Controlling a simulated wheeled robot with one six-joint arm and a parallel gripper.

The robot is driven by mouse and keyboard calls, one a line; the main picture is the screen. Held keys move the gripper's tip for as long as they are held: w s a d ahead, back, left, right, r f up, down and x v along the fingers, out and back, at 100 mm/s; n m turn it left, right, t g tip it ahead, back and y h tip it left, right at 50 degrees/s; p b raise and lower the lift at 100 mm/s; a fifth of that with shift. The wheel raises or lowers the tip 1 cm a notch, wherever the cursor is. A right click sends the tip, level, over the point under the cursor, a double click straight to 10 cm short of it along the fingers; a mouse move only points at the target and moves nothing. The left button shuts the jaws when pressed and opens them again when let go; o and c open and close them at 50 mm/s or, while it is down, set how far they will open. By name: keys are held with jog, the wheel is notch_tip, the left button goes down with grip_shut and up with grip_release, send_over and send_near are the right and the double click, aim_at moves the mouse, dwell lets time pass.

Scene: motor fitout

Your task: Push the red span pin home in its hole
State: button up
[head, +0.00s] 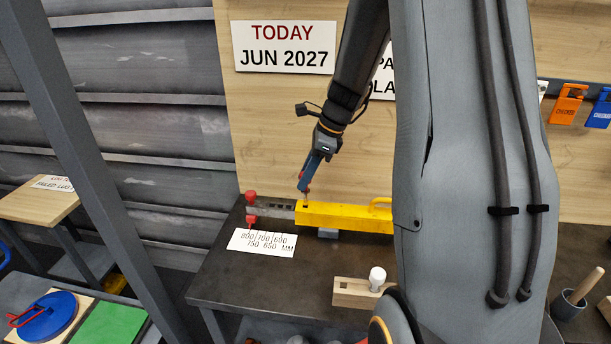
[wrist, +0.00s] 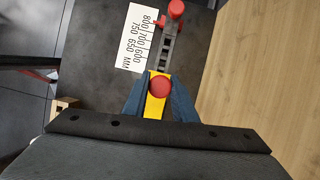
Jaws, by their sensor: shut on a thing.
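The red span pin (wrist: 161,86) shows as a round red head between my gripper's blue fingers in the wrist view. My gripper (wrist: 160,100) is shut on it. In the head view my gripper (head: 304,188) points down over the left end of the yellow beam (head: 345,216); in the wrist view the beam (wrist: 154,107) lies under the pin. A grey slotted bar (head: 275,207) extends left from the beam; its slots show in the wrist view (wrist: 167,52). The pin's shank and hole are hidden, so I cannot tell how deep it sits.
A white card with length numbers (head: 262,243) lies on the dark bench (head: 235,283). A wooden block (head: 352,293) with a white knob is nearer. A wooden wall stands close behind the beam.

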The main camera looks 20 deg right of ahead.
aim_at(306, 190)
jog(key=shift+f+b, duration=1.3)
jog(key=shift+f, duration=1.35)
jog(key=o, duration=1.1)
jog(key=shift+o, duration=0.2)
jog(key=b+v, duration=0.1)
jog(key=v, duration=0.6)
jog(key=shift+d+r+b, duration=0.15)
jog(key=shift+r+b, duration=0.2)
jog(key=s+a+f+n+h, duration=0.2)
jog(key=s+a+n, duration=0.5)
jog(key=n, duration=0.4)
jog(key=s+a+f+n+h+b, duration=0.1)
jog(key=s+a+f+n+h, duration=0.1)
jog(key=s+a+f+n, duration=0.2)
jog(key=s+a+n, duration=0.3)
jog(key=s+n, duration=0.2)
jog(key=n, duration=0.3)
jog(key=shift+s+f+n+g, duration=0.25)
jog(key=shift+s+n+g, duration=0.05)
jog(key=shift+s+g, duration=0.1)
